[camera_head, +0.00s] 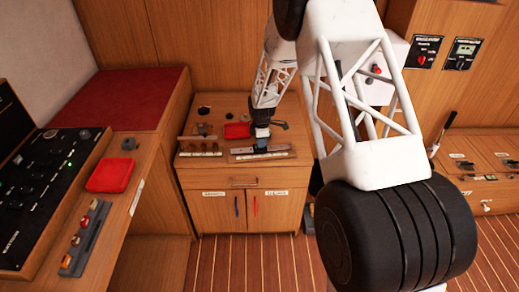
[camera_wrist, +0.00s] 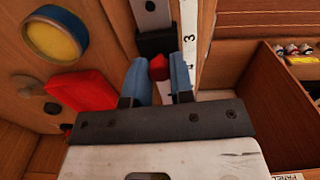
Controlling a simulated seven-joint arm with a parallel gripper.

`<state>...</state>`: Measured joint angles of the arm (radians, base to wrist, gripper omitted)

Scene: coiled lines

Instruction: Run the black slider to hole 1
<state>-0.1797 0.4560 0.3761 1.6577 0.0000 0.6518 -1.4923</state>
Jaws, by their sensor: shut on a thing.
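The black slider (camera_wrist: 157,43) sits on a metal rail (camera_wrist: 150,12) in the wrist view, with a red tip (camera_wrist: 159,68) showing between my fingers. My gripper (camera_wrist: 163,82) has blue fingers on either side of that red part and is shut on the slider. A white scale strip (camera_wrist: 189,15) runs alongside the rail, and the number 3 shows on it near the slider. Hole 1 cannot be made out. In the head view my gripper (camera_head: 262,144) is down at the right-hand rail (camera_head: 244,151) on the wooden counter; the slider is too small to tell there.
The counter (camera_head: 222,164) also bears a second rail with labels (camera_head: 198,154) at left and a red item (camera_head: 237,130) behind. In the wrist view, a yellow-and-blue round item (camera_wrist: 54,37) and the red item (camera_wrist: 80,88) lie left. An open wooden compartment (camera_wrist: 262,100) is right.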

